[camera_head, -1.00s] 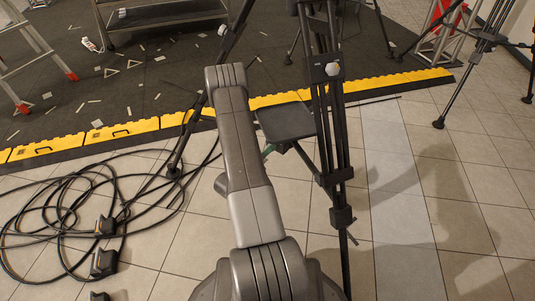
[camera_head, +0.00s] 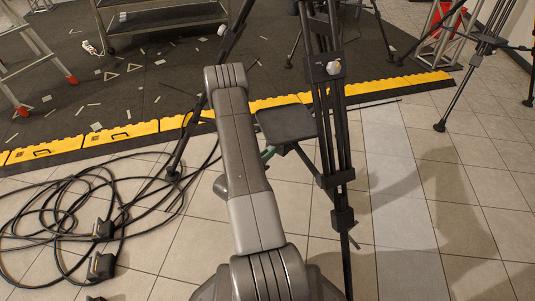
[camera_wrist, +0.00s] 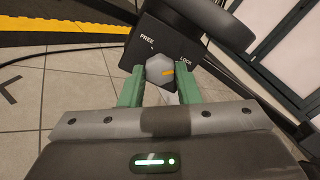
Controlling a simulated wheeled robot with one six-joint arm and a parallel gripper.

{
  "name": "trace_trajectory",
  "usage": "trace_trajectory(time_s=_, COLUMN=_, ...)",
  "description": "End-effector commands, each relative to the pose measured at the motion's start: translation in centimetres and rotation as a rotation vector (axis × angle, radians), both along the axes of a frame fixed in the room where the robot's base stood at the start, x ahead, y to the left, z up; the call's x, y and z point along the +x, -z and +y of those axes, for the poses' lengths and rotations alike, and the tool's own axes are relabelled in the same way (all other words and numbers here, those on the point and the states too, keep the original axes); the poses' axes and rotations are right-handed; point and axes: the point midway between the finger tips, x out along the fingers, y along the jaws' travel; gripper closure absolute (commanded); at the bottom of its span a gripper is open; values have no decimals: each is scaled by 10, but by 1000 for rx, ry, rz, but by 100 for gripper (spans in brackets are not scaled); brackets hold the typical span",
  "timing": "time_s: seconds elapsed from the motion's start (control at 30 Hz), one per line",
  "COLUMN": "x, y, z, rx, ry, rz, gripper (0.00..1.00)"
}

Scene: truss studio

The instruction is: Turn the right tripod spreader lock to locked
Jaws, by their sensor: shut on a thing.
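In the wrist view a grey faceted knob (camera_wrist: 156,67) with an orange mark sits on a black housing (camera_wrist: 140,55). The housing is lettered FREE above the knob and LOCK to its upper right. The orange mark is on the knob's right part, tilted slightly up to the right, near the LOCK side. My gripper (camera_wrist: 160,82) has its green fingers closed on either side of the knob. In the head view the black tripod (camera_head: 336,181) stands right of my arm. A bit of green finger shows under a dark plate beside it; the knob is hidden there.
Black cables (camera_head: 60,215) lie looped on the tiles at left. A yellow-edged cable ramp (camera_head: 120,132) crosses behind the tripod. Another tripod (camera_head: 470,65) stands at the right. The tiled floor right of the near tripod is clear.

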Motion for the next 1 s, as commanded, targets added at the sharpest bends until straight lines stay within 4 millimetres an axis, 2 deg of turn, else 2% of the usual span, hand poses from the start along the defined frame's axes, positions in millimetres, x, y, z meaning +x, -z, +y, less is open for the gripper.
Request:
trace_trajectory(time_s=0.17, x=0, y=1, z=0, rx=0, ry=-1, rz=2, gripper=93)
trace_trajectory(time_s=0.2, x=0, y=1, z=0, rx=0, ry=-1, rz=2, gripper=65)
trace_trajectory(time_s=0.3, x=0, y=0, z=0, rx=0, ry=0, rz=2, gripper=49)
trace_trajectory(time_s=0.67, x=-3, y=0, z=4, rx=0, ry=-2, rz=3, gripper=49)
trace_trajectory(time_s=0.77, x=-11, y=-1, z=11, rx=-2, ry=-3, rz=4, gripper=49)
trace_trajectory(time_s=1.0, x=-44, y=-2, z=38, rx=-3, ry=-7, rz=4, gripper=49)
